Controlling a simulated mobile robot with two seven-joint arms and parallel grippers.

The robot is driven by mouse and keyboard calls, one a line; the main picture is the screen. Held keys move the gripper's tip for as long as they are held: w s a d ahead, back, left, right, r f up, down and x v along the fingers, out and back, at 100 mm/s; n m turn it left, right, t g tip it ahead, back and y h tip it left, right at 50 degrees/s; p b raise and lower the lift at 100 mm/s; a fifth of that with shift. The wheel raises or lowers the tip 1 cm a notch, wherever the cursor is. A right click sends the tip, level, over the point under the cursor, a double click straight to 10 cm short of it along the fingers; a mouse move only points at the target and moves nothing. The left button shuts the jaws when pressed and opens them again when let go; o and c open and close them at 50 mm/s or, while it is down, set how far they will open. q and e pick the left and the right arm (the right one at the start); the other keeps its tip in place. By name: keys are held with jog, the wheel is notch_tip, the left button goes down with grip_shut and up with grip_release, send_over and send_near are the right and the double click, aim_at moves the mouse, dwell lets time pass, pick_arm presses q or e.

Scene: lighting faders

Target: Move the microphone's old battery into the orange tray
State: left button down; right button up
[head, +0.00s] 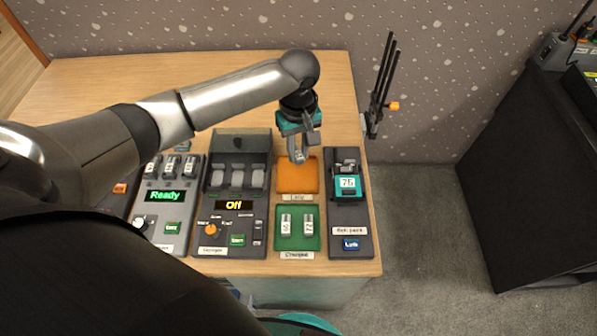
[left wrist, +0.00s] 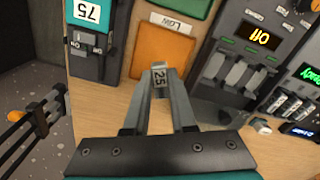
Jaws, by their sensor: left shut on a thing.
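My left gripper (head: 299,154) is shut on a small grey battery (left wrist: 160,79) marked 25, held between the fingertips. It hangs above the far part of the orange tray (head: 297,184), which is labelled Low. In the left wrist view the tray (left wrist: 160,50) lies just beyond the battery, and its visible floor is bare. A teal unit showing 75 (head: 347,186) sits in a dark stand to the right of the tray; it also shows in the left wrist view (left wrist: 88,38). I cannot tell which part is the microphone. My right gripper is not in view.
A green tray (head: 297,243) with two batteries stands in front of the orange tray. A dark console reading Off (head: 233,205) and a grey one reading Ready (head: 165,196) stand to the left. A black rack (head: 379,85) rises at the table's right edge.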

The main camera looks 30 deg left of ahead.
aim_at(299, 154)
pick_arm(q)
notch_tip(299, 154, down, 4)
jog(key=shift+r+b, duration=0.1)
jog(key=shift+b, duration=0.3)
notch_tip(299, 154, down, 4)
jog(key=shift+r+b, duration=0.1)
jog(key=shift+b, duration=0.55)
jog(key=shift+r, duration=0.1)
jog(key=c, duration=1.2)
grip_release()
jog(key=o, duration=0.5)
jog(key=shift+c, duration=0.2)
